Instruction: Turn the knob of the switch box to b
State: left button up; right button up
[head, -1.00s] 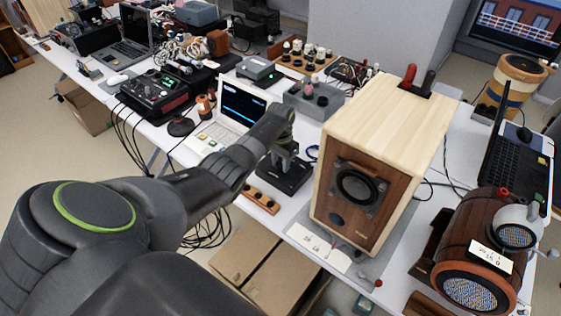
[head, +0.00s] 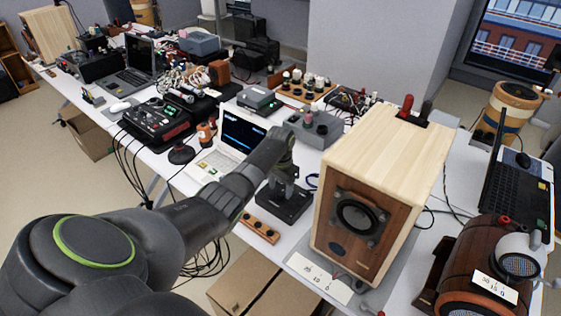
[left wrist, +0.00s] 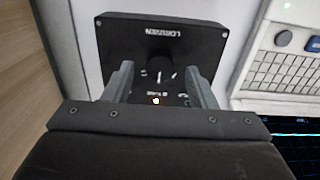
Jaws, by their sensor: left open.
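The switch box is a black box (head: 284,204) on the white table, left of the wooden speaker. In the left wrist view its dark face (left wrist: 205,42) carries upside-down white lettering, a round black knob (left wrist: 160,73) with a white pointer line, and small marks too blurred to read. My left gripper (head: 284,177) is over the box. In the left wrist view my left gripper (left wrist: 160,69) is open, one finger on each side of the knob, with visible gaps. I cannot tell how far its tips are above the face. My right gripper is not in view.
The wooden speaker (head: 391,160) stands close on the right of the box. A laptop (head: 243,132) is behind it on the left. A wooden strip with dark knobs (head: 259,228) lies in front. A grey box (head: 316,130) stands behind, and a barrel-shaped object (head: 478,262) is at the right.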

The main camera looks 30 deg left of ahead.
aim_at(280, 192)
pick_arm(q)
notch_tip(280, 192, up, 16)
jog(key=shift+f+b, duration=0.25)
jog(key=shift+b, duration=0.2)
